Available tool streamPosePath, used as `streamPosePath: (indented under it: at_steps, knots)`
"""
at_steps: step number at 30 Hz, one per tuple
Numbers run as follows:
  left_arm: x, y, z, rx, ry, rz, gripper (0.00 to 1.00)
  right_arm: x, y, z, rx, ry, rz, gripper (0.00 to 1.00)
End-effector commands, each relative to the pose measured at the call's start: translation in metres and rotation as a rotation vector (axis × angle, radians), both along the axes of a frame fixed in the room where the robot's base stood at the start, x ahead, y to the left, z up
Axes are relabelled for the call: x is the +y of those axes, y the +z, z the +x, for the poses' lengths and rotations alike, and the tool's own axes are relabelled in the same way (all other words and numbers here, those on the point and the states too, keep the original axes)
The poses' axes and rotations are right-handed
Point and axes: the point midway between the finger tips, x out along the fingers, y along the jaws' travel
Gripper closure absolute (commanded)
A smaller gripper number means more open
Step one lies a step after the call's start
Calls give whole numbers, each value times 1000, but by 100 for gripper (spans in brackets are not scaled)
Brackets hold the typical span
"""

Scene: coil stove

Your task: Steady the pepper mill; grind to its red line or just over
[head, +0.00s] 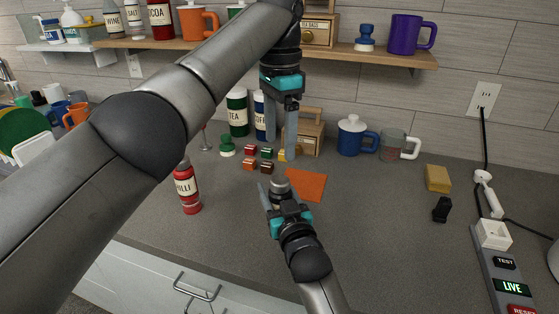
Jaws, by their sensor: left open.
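The pepper mill seems to be the small upright piece with a grey top (280,184), at the left edge of an orange mat (311,184). Its lower part is hidden behind my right gripper (275,197), which reaches in from the front. One right finger shows at the mill's left side; the other is hidden, so its grip is unclear. My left gripper (281,135) points down above and behind the mill, fingers apart and empty. No red line can be made out.
A red chilli bottle (187,188) stands left. Several small coloured blocks (267,153) and a green stamp-like piece (227,147) lie behind. A blue lidded mug (351,137), a grey mug (394,146) and a yellow sponge (438,178) stand right.

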Motion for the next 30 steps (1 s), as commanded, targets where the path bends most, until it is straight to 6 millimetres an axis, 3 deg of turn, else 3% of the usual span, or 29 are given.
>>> streamPosePath:
  at_steps: [3, 9, 30]
  knots:
    - [0, 18, 0, -1, 2, 0, 19, 0, -1, 0, 2, 0, -1, 97]
    - [0, 30, 0, 0, -1, 1, 19, 0, -1, 0, 1, 0, 0, 97]
    - [0, 30, 0, 0, 0, 0, 19, 0, 0, 0, 1, 0, 0, 97]
